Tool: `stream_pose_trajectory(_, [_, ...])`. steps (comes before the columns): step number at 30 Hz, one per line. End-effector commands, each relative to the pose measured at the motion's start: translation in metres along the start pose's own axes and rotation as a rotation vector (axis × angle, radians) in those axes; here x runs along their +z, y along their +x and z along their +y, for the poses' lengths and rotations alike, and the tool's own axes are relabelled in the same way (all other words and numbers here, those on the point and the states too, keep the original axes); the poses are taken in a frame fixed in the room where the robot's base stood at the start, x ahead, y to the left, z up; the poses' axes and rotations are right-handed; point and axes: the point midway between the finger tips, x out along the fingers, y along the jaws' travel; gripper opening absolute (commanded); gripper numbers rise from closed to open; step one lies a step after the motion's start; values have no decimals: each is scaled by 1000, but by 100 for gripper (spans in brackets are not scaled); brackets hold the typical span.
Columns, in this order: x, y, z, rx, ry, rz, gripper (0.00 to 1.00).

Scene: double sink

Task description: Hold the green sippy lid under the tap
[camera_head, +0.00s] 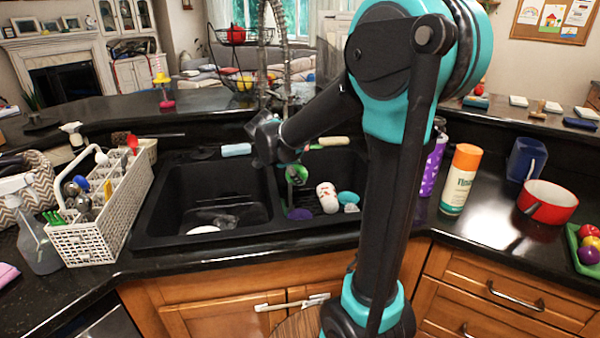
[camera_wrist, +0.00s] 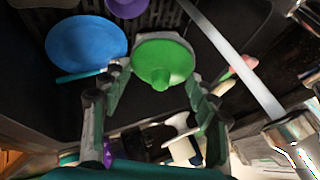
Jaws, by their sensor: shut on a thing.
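The green sippy lid (camera_wrist: 165,64) is between the fingertips of my gripper (camera_wrist: 157,76) in the wrist view, its round face and short spout showing. My gripper is shut on it. In the head view my gripper (camera_head: 291,172) hangs over the right basin (camera_head: 318,222), near the divider, with a bit of green at its tip. The tap (camera_head: 284,55) is a tall metal spring faucet rising behind the sink. My arm hides part of it, and I cannot tell whether its outlet is directly over the lid.
A blue round thing (camera_wrist: 86,43) and a purple one (camera_wrist: 125,7) lie in the basin below. A white-and-red item (camera_head: 327,198) is also there. A white utensil rack (camera_head: 90,222) stands left; an orange-capped bottle (camera_head: 460,180) stands right.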

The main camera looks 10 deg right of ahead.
Motion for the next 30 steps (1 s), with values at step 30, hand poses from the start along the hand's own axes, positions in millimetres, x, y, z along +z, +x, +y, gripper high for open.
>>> stream_pose_trajectory(30, [16, 55, -67, 0, 0, 0, 40])
